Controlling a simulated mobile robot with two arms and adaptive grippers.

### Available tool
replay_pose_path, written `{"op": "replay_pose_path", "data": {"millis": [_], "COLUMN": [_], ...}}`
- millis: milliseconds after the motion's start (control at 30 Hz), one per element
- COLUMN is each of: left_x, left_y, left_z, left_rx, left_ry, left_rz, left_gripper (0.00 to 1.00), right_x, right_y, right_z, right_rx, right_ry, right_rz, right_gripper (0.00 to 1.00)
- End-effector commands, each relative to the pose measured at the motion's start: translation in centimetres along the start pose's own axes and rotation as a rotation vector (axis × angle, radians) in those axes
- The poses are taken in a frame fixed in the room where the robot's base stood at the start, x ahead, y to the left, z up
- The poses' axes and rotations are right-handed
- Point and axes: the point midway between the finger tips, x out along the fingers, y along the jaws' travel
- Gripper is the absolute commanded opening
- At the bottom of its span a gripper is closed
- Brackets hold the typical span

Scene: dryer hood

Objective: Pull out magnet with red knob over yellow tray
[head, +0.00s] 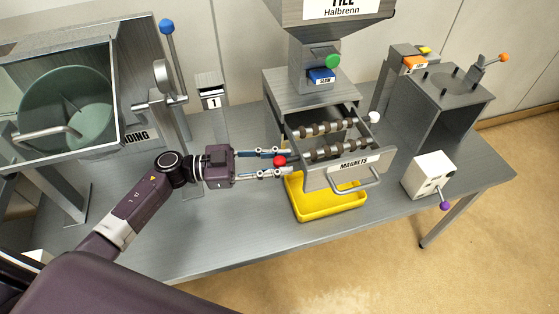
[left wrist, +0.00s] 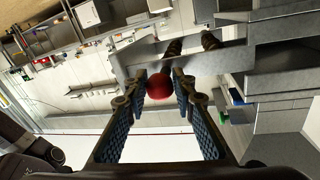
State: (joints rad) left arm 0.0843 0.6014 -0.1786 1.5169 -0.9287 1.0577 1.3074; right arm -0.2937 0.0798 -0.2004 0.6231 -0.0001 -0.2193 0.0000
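The red knob (head: 280,161) is on the left side of the pulled-out drawer labelled MAGNETS (head: 347,172). Two ribbed magnet rods (head: 330,128) lie across the drawer. The yellow tray (head: 330,205) is on the table below the drawer. My left gripper (head: 289,163) is open, with one finger on each side of the red knob. In the left wrist view the knob (left wrist: 158,86) sits between the fingertips (left wrist: 158,88), with small gaps seeming to remain. My right gripper is not in view.
A hopper with a green knob (head: 333,61) stands above the drawer. A white box with a purple knob (head: 430,174) is at the right. A post marked 1 (head: 212,100) and a drum machine (head: 65,105) are at the left. The front left of the table is clear.

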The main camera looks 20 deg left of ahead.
Motion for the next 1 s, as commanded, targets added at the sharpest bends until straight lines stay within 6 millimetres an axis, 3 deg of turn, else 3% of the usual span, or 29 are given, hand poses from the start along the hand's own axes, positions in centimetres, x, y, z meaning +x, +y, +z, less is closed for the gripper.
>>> {"op": "replay_pose_path", "data": {"millis": [200, 467, 567, 800, 1000], "left_x": [0.0, -0.2, -1.4, -6.5, -7.9], "left_y": [0.0, 0.0, 0.2, 1.3, 1.5], "left_z": [0.0, -0.1, -0.1, -0.2, -0.4], "left_rx": [0.000, 0.000, -0.002, -0.003, 0.001], "left_ry": [0.000, 0.000, -0.004, -0.005, 0.000], "left_rz": [0.000, 0.000, 0.000, 0.001, 0.000], "left_gripper": [0.00, 0.00, 0.00, 0.00, 0.00], "right_x": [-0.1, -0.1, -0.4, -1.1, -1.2], "right_y": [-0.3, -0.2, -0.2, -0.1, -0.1], "right_z": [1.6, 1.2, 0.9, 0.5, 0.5], "right_rx": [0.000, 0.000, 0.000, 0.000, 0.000], "right_ry": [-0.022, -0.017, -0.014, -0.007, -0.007], "right_rz": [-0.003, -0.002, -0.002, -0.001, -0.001], "right_gripper": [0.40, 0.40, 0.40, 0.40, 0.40]}}
